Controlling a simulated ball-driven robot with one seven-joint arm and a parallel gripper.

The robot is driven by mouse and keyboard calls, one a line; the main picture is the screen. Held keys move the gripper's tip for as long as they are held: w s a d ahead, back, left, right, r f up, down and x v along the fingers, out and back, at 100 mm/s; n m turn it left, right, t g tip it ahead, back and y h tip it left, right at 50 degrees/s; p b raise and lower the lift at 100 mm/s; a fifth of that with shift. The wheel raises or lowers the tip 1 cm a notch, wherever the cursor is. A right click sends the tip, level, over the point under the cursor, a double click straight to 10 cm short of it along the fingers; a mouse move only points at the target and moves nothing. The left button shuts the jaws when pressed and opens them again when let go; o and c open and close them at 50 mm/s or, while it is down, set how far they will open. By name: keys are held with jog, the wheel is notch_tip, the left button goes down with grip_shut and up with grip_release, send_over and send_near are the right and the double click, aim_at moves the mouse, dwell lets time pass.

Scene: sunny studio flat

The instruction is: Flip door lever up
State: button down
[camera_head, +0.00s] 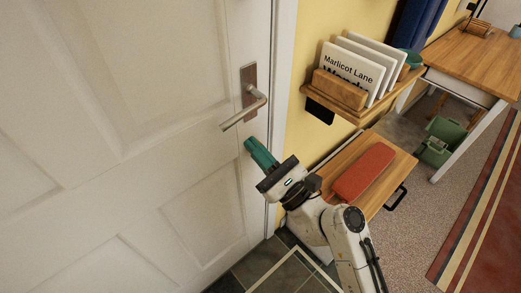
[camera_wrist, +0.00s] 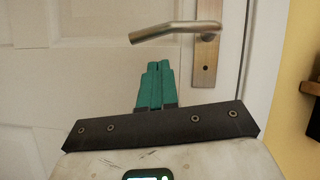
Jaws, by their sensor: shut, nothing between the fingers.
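The door lever (camera_head: 244,112) is a brushed metal handle on a tall metal plate (camera_head: 249,84), mounted near the right edge of a white panelled door (camera_head: 130,80). The lever points left and slopes slightly down toward its free end. In the wrist view the lever (camera_wrist: 175,32) crosses above my gripper, with its plate (camera_wrist: 204,62) at the right. My gripper (camera_head: 249,145) has green fingers, shut and empty, just below the lever and apart from it in the head view. The closed fingertips (camera_wrist: 158,67) also show in the wrist view, pointing up beneath the lever.
A wooden wall shelf (camera_head: 330,103) with upright cards (camera_head: 352,68) is right of the door frame. Below it is a wooden bench (camera_head: 398,181) with a red cushion (camera_head: 364,171). A wooden table (camera_head: 470,62) and green bin (camera_head: 440,138) stand farther right.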

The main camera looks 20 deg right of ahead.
jog(key=b+v, duration=0.2)
jog(key=v, duration=0.7)
jog(key=shift+s+d, duration=0.25)
